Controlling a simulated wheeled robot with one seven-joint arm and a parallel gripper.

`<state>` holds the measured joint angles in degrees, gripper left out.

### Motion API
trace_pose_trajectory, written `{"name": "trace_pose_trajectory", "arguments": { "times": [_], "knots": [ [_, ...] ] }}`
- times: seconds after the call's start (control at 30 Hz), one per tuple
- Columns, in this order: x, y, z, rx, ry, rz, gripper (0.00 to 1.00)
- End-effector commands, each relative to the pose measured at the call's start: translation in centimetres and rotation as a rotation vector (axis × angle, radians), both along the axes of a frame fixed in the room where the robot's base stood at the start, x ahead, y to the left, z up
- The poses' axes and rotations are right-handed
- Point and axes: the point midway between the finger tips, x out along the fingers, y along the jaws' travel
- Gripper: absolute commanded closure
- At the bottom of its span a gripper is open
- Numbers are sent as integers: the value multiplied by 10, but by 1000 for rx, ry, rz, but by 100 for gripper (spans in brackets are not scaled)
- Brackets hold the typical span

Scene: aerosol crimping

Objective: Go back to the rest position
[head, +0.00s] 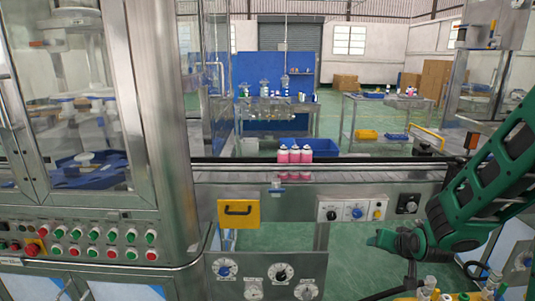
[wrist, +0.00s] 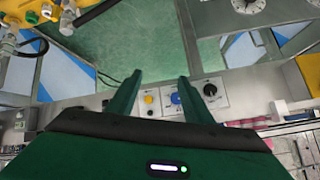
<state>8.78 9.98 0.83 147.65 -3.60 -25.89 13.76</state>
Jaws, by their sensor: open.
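My green arm reaches in from the right of the head view, and my gripper (head: 378,240) hangs in front of the steel machine, clear of the conveyor. In the wrist view my gripper (wrist: 158,82) shows two green fingers spread apart with nothing between them. Beyond the fingers are the green floor and a control panel with knobs. Several pink aerosol cans (head: 294,154) with white tops stand upright on the conveyor (head: 350,172), apart from my gripper.
A glazed steel cabinet (head: 160,110) stands at left above a row of buttons. A yellow handled plate (head: 239,213) and knob panels (head: 352,210) line the machine front. Yellow fittings (head: 430,294) sit below my arm. Tables with bottles stand behind. Open floor (head: 360,262) shows below the conveyor.

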Motion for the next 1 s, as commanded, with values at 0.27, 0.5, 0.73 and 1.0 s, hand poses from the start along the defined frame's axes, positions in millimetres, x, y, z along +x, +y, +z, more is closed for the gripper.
{"name": "trace_pose_trajectory", "arguments": {
  "times": [0.27, 0.5, 0.73, 1.0],
  "knots": [
    [-90, -56, 30, -74, 282, -66, 54],
    [-192, -80, 58, -42, 529, -127, 54],
    [-287, -75, 84, 57, 727, -159, 54],
    [-335, -64, 97, 130, 825, -161, 54]
  ]
}}
